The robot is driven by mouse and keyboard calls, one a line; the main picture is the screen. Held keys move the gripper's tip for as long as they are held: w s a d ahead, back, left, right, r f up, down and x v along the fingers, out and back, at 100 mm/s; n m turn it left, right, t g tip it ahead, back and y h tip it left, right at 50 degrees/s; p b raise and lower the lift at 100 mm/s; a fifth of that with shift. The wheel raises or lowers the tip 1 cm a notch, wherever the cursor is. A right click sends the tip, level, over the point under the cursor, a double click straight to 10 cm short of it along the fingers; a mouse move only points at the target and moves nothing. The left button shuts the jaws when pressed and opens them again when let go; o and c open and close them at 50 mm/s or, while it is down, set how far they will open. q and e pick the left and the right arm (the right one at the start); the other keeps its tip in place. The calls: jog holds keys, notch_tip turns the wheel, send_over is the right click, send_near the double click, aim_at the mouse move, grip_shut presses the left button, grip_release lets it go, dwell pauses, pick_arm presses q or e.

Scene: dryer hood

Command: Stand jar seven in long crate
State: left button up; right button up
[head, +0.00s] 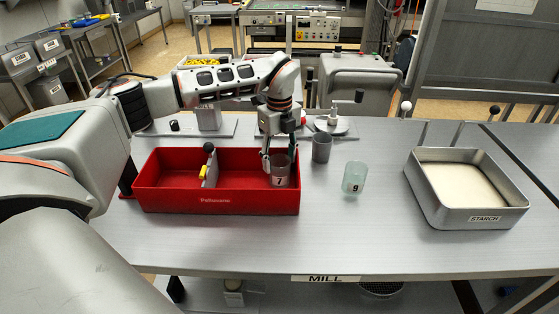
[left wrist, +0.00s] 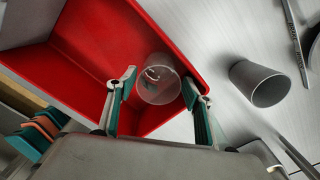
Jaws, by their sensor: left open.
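Jar seven (head: 279,173), a clear tumbler-like jar marked 7, stands upright in the right-hand part of the long red crate (head: 222,201). It looks upright and close to the crate's right end wall. My left gripper (head: 279,154) is over the jar, pointing down. In the left wrist view its open fingers (left wrist: 158,92) are on either side of the jar (left wrist: 158,72), with a gap visible; I cannot tell whether either finger touches it. My right gripper is not in view.
A grey divider (head: 210,170) with a black knob and yellow clip crosses the crate. A grey cup (head: 321,148) and greenish jar 9 (head: 354,178) stand right of the crate. A metal starch tray (head: 480,217) sits farther right. The front bench middle is clear.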

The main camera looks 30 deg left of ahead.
pick_arm(q)
notch_tip(320, 180, up, 12)
jog(key=b, duration=0.1)
jog(key=shift+r, duration=0.15)
dwell(0.6)
